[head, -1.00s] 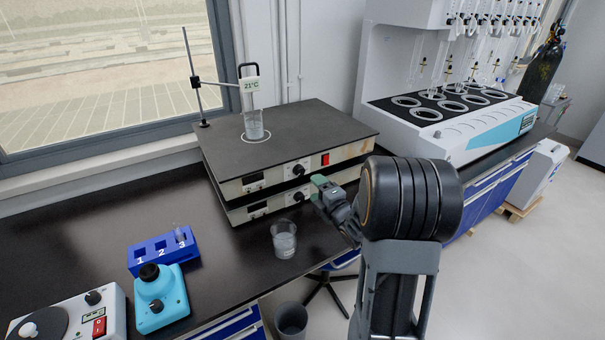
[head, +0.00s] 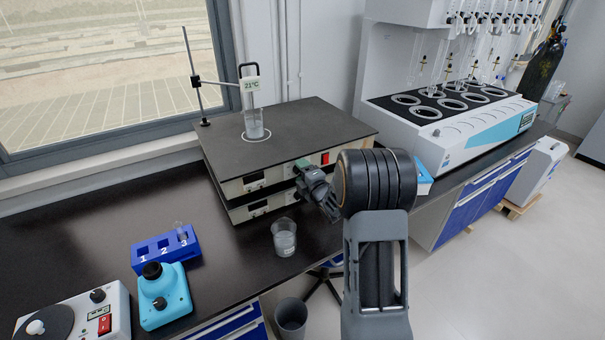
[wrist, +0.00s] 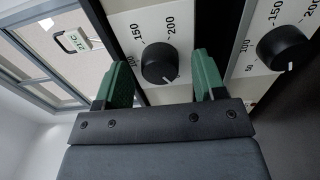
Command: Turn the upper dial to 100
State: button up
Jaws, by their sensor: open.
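The upper dial (wrist: 160,65) is a black round knob on a pale panel in the wrist view. Its light pointer mark faces down and slightly right in that view. The 150 and 200 labels show above it; the 100 is partly cut off beside the left finger. My gripper (wrist: 162,78) is open, its green fingers on either side of this dial; contact cannot be told. In the head view my gripper (head: 309,174) is at the front of the upper hot plate (head: 300,120) and hides the dial. The lower dial (wrist: 283,47) is right of the right finger.
A glass cylinder (head: 253,123) with a 21°C display stands on the upper plate. A beaker (head: 284,240) stands on the bench below my gripper. A blue numbered rack (head: 165,252) and a cyan device (head: 164,300) are at left. Bare bench lies between.

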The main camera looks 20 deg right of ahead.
jog(key=c, duration=0.9)
jog(key=shift+f+m+b, duration=0.1)
jog(key=shift+m+b, duration=0.2)
jog(key=shift+b, duration=0.15)
jog(key=m+b, duration=0.5)
jog(key=m, duration=1)
jog(key=shift+m, duration=0.3)
jog(key=m, duration=0.4)
jog(key=shift+p, duration=0.4)
jog(key=shift+c, duration=0.2)
jog(key=shift+m+p, duration=0.35)
jog(key=shift+m, duration=1.35)
